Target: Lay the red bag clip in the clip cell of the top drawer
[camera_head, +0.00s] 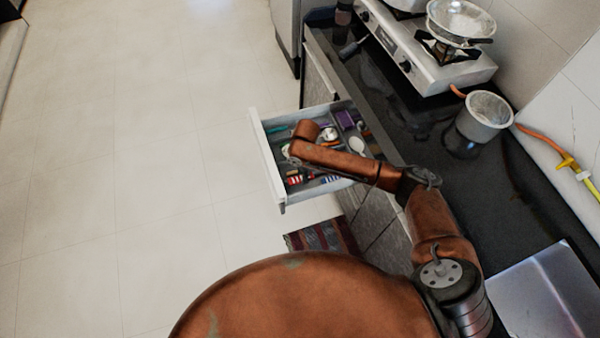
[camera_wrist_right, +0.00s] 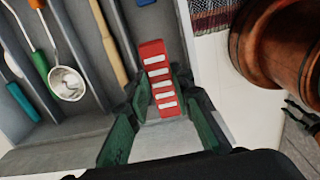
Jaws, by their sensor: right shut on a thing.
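The red bag clip (camera_wrist_right: 160,78), red with white bars, is between the fingertips of my right gripper (camera_wrist_right: 160,98) in the right wrist view. The gripper is shut on its near end, and the far end sticks out ahead. The clip is over a narrow grey cell at the drawer's side; I cannot tell whether it touches the bottom. The open top drawer (camera_head: 265,165) shows in the head view, with my right arm reaching over it and hiding part of its inside.
Other cells hold a ladle (camera_wrist_right: 67,83), a wooden stick (camera_wrist_right: 108,42) and several coloured handles. In the head view, a dark counter carries a pot (camera_head: 485,115) and a stove (camera_head: 430,55). A striped rug (camera_head: 318,237) lies below the drawer. The floor at left is clear.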

